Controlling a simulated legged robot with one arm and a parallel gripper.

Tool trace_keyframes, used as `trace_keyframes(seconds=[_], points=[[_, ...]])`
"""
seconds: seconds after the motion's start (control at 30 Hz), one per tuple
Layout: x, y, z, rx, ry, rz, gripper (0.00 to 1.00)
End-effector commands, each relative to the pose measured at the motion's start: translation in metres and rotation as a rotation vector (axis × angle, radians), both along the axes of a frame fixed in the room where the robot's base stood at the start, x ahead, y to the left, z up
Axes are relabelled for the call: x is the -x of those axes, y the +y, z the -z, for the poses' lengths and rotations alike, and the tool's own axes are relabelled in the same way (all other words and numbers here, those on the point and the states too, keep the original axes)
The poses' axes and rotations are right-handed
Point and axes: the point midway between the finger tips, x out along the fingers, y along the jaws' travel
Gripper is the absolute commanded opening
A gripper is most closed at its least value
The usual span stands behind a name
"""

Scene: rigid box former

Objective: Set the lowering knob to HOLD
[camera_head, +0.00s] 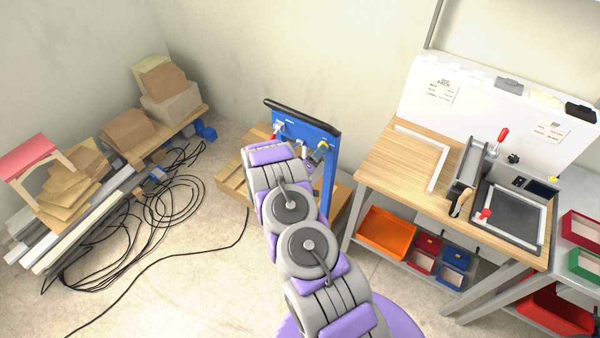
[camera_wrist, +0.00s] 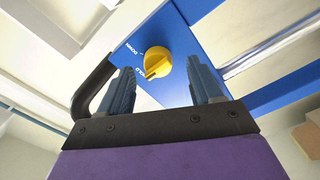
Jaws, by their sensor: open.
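The yellow lowering knob (camera_wrist: 157,63) sits on a blue panel (camera_wrist: 180,93) in the wrist view. The white words DOWN and HOLD are on the panel to its left, HOLD the lower one. The knob's raised grip slants, with its lower-left end close to the HOLD mark. My gripper (camera_wrist: 160,66) is open, one finger on each side of the knob in the picture; I cannot tell whether they touch it. In the head view the blue lifter frame (camera_head: 327,185) stands beyond my arm, which hides the gripper and much of the panel.
A black handle bar (camera_head: 300,116) tops the frame; it curves left of the fingers in the wrist view. A wooden pallet (camera_head: 232,182) lies around the frame's foot. A workbench (camera_head: 400,170) stands to the right. Black cables (camera_head: 185,205) and cardboard lie left.

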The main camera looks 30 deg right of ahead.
Motion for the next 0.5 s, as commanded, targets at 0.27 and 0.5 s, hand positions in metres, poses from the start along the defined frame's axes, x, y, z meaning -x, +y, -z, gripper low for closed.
trace_keyframes(seconds=[0.27, 0.5], points=[[0.021, 0.058, 0.000, 0.000, 0.001, -0.006, 0.64], [0.039, 0.100, 0.001, 0.000, 0.002, -0.004, 0.64]])
